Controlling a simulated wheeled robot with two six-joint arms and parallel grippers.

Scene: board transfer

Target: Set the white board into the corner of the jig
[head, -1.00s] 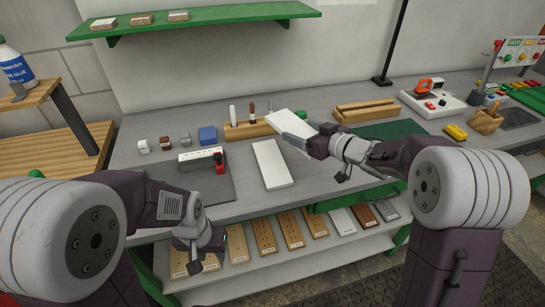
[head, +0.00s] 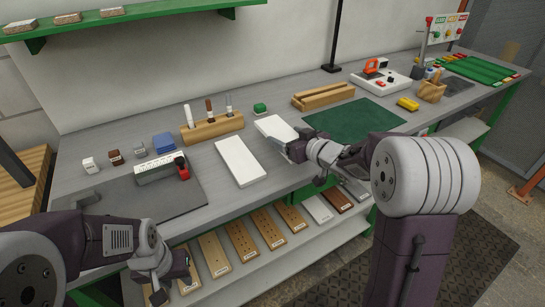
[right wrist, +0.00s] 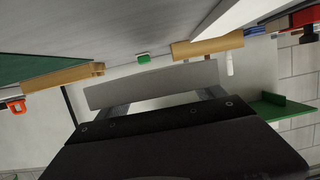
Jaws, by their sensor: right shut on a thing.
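The white board (head: 274,128) is in my right gripper (head: 288,147), which is shut on its near edge, above the bench. In the right wrist view the held board (right wrist: 150,86) spans the jaws. A second white board (head: 240,161) lies flat on the bench to the left of the gripper. A grey block with a red clamp (head: 160,169) stands on a dark grey plate (head: 185,198) at the left; I cannot tell for sure that this is the jig. My left gripper (head: 163,288) hangs low at the bench's front edge, and its jaws are not clear.
A wooden tool holder (head: 212,128) stands behind the boards. A small green object (head: 260,108) and wooden rails (head: 324,96) are further right. A green mat (head: 352,119) lies bare right of the held board. Small blocks (head: 114,156) stand at the back left.

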